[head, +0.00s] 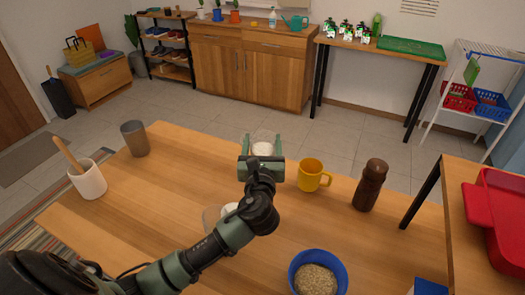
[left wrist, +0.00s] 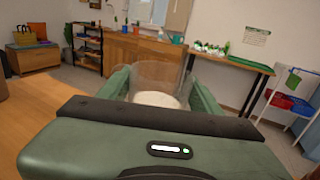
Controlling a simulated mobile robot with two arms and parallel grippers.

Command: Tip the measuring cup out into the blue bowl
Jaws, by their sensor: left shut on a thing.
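My left gripper (head: 262,145) is shut on the clear measuring cup (head: 262,149), which holds something pale. In the left wrist view the cup (left wrist: 160,78) stands between the two green fingers (left wrist: 160,92), about upright, with a whitish layer in its bottom. The gripper is over the far edge of the wooden table. The blue bowl (head: 293,269) is at the near right of the table, with tan grains in it, well apart from the cup. My right gripper is in neither view.
A yellow mug (head: 312,175) and a brown bottle (head: 370,185) stand right of the gripper. A grey cup (head: 135,138) and a white crock with a wooden spoon (head: 88,180) are on the left. A clear container (head: 211,217) is partly hidden by my arm.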

